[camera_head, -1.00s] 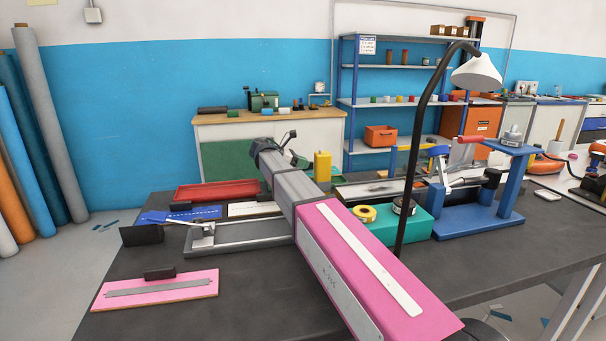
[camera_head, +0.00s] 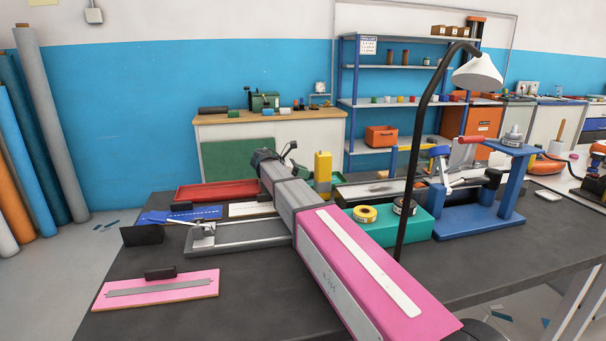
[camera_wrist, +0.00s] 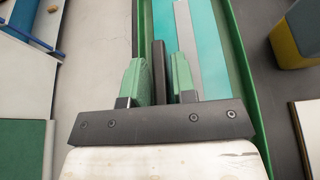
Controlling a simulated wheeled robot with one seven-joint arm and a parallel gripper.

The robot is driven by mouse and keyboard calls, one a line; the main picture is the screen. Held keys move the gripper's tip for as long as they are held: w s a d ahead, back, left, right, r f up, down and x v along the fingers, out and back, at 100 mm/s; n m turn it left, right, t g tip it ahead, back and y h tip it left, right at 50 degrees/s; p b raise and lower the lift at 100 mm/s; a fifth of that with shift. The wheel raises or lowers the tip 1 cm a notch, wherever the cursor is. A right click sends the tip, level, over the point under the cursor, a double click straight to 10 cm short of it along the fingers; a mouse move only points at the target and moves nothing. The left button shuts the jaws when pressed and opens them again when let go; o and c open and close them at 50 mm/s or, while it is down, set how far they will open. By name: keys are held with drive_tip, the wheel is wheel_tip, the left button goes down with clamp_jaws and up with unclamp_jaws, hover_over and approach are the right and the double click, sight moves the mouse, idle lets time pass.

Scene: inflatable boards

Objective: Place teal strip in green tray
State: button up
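The green tray (camera_wrist: 236,62) runs lengthwise under my gripper (camera_wrist: 160,75) in the wrist view. The teal strip (camera_wrist: 210,45), with a pale grey band along it, shows inside the tray's walls. I cannot tell if the strip rests fully on the tray floor. In the head view my gripper (camera_head: 265,157) is over the far part of the table, and my arm hides most of the tray.
A yellow block (camera_head: 323,166) stands right of my gripper. A red tray (camera_head: 215,191) lies left of it. A teal box (camera_head: 390,232), black lamp arm (camera_head: 412,170) and blue press (camera_head: 470,220) stand right.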

drive_tip(key=shift+r, duration=0.1)
drive_tip(key=v, duration=1)
drive_tip(key=shift+a+r, duration=0.25)
drive_tip(key=shift+a, duration=0.1)
drive_tip(key=shift+s+a+r, duration=0.15)
drive_tip(key=shift+a+r, duration=0.1)
drive_tip(key=shift+a, duration=0.3)
